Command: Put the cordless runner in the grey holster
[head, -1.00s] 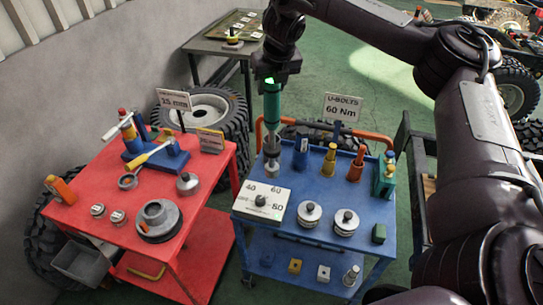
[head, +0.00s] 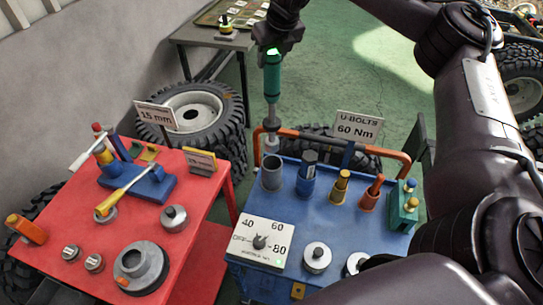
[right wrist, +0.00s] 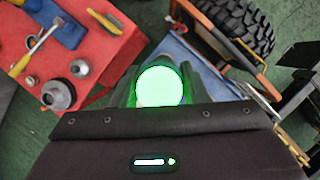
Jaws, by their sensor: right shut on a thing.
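The cordless runner (head: 272,78) is a green upright tool with a grey shaft and socket below. My right gripper (head: 272,48) is shut on its top and holds it above the far side of the blue cart. Its lit green end also shows between the fingers in the right wrist view (right wrist: 160,86). The grey holster (head: 271,178) is an upright cup at the blue cart's back left, its mouth open and visible. The runner's socket end appears just above and behind that mouth; the exact gap cannot be told. My left gripper is not in view.
Blue (head: 306,184), yellow (head: 340,190) and orange (head: 370,197) holders stand in a row right of the grey holster. An orange rail (head: 388,153) and the U-bolts sign (head: 358,127) are behind. A dial panel (head: 258,243) is in front; a red cart (head: 205,215) is left.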

